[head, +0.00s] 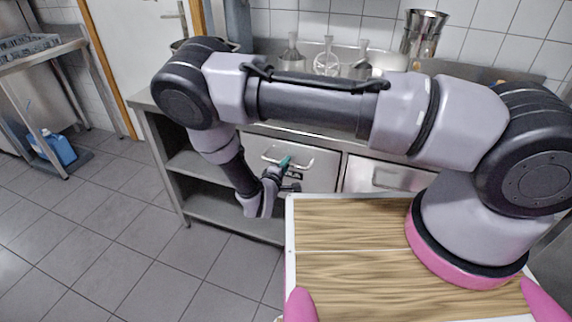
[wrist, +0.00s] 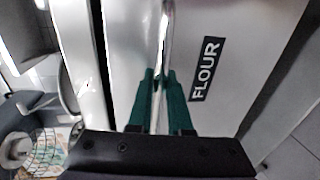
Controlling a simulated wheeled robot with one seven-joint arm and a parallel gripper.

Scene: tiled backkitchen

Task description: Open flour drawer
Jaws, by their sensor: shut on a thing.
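The flour drawer (head: 322,180) is a pale metal front under the counter in the head view. In the wrist view its front (wrist: 225,25) carries a black FLOUR label (wrist: 204,69). Its bar handle (head: 304,165) also shows in the wrist view (wrist: 167,30), running between my green fingers. My gripper (head: 285,162) is at the middle of the handle. In the wrist view my gripper (wrist: 160,82) is shut on the bar, one finger on each side. The drawer looks closed or nearly so; a dark strip runs along its edge in the wrist view.
A second drawer (head: 385,178) sits to the right. Open shelves (head: 205,170) are to the left under the steel counter. A blue canister (head: 55,149) is at far left. The tiled floor (head: 150,240) at left is clear.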

